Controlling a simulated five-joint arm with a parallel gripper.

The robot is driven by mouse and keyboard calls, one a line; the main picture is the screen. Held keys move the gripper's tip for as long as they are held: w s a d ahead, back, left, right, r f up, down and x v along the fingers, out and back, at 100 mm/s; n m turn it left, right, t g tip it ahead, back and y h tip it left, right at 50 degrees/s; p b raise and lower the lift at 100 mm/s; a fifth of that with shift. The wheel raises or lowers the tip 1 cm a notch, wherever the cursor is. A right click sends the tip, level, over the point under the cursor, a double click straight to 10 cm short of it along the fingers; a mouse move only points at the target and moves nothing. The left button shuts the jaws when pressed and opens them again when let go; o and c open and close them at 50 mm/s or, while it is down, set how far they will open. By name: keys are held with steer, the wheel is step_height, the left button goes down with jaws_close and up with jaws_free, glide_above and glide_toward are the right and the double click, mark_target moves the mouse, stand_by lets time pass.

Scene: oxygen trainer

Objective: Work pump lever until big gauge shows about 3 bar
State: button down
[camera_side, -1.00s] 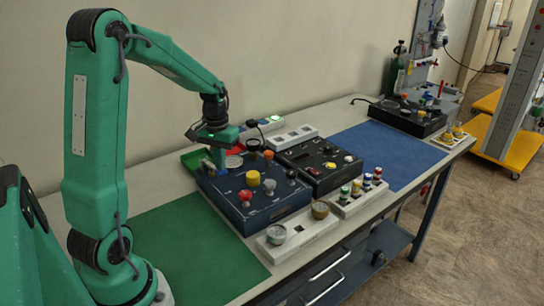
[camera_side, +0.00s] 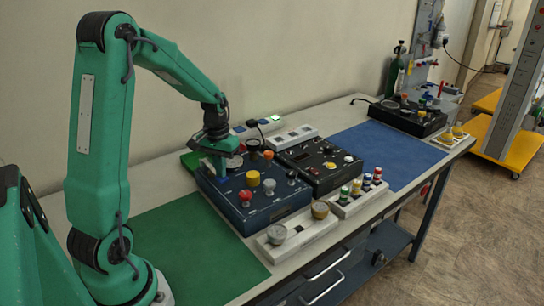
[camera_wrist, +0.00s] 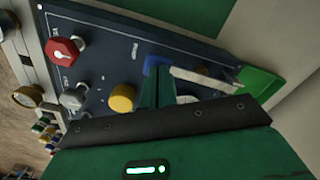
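The dark blue trainer panel (camera_side: 250,212) carries a yellow knob, a red knob and a grey knob. In the wrist view, the word Pump is printed on the panel (camera_wrist: 100,58) beside a blue part (camera_wrist: 158,61) and a pale bar (camera_wrist: 205,81); I cannot tell which is the pump lever. My gripper (camera_side: 220,176) is low over the panel's left back part, its green finger (camera_wrist: 150,92) close to the blue part. Whether it grips anything is unclear. A round grey dial (camera_side: 234,162) sits just behind the gripper, partly covered; its reading is not legible.
A black panel (camera_side: 318,165) stands right of the blue one. Small gauges sit on a white block (camera_side: 298,232) in front. A green tray (camera_wrist: 262,83) lies past the panel's left back edge. Green (camera_side: 190,245) and blue (camera_side: 385,150) mats are clear.

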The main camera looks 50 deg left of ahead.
steer(key=shift+r, duration=1.9)
steer(key=shift+f, duration=1)
steer(key=shift+r, duration=1)
step_height(320, 180, up, 7)
stand_by(0.4)
